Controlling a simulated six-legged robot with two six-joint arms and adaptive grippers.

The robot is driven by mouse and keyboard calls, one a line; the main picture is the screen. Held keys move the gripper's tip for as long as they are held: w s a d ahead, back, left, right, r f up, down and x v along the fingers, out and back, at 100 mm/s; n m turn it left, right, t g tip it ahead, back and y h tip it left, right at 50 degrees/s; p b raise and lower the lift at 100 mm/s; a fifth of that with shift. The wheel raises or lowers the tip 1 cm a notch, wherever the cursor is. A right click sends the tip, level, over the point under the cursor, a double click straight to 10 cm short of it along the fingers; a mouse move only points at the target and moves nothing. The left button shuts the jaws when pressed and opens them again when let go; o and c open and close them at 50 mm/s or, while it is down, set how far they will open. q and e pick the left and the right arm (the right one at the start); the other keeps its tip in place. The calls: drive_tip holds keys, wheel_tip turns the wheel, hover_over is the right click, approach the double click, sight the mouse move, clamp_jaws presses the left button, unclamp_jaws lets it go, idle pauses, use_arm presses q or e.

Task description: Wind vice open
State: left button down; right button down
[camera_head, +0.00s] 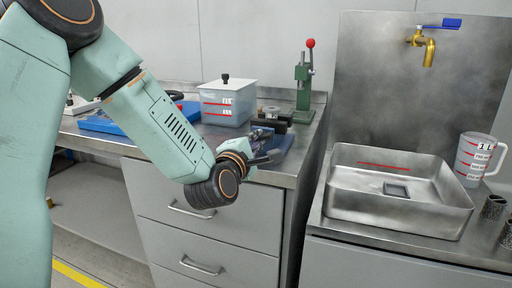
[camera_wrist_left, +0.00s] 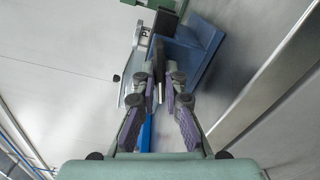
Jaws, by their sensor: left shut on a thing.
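The blue vice (camera_head: 285,143) sits at the front right corner of the steel bench, partly hidden behind my left gripper. It also shows in the left wrist view as a blue block (camera_wrist_left: 205,45) with dark jaw parts above. My left gripper (camera_head: 262,143) is at the front of the vice. In the left wrist view its fingers (camera_wrist_left: 160,92) are closed around a thin part in front of the blue body, which appears to be the vice handle; the fingers hide most of it. My right gripper is not in view.
On the bench (camera_head: 190,134) stand a lidded clear container (camera_head: 228,103), a green hand press (camera_head: 303,85) with a red knob, and a blue tray (camera_head: 103,123). Drawers (camera_head: 215,195) lie below. To the right are a steel sink (camera_head: 395,215), a brass tap (camera_head: 429,52) and a measuring jug (camera_head: 474,158).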

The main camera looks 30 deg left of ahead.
use_arm(q)
drive_tip(key=shift+f+n+b, duration=0.15)
drive_tip(key=shift+n+b, duration=1.05)
drive_tip(key=shift+n, duration=1.1)
drive_tip(key=c, duration=1.4)
unclamp_jaws()
drive_tip(key=shift+s, duration=0.1)
drive_tip(key=shift+v, duration=3.7)
drive_tip(key=shift+d, duration=0.15)
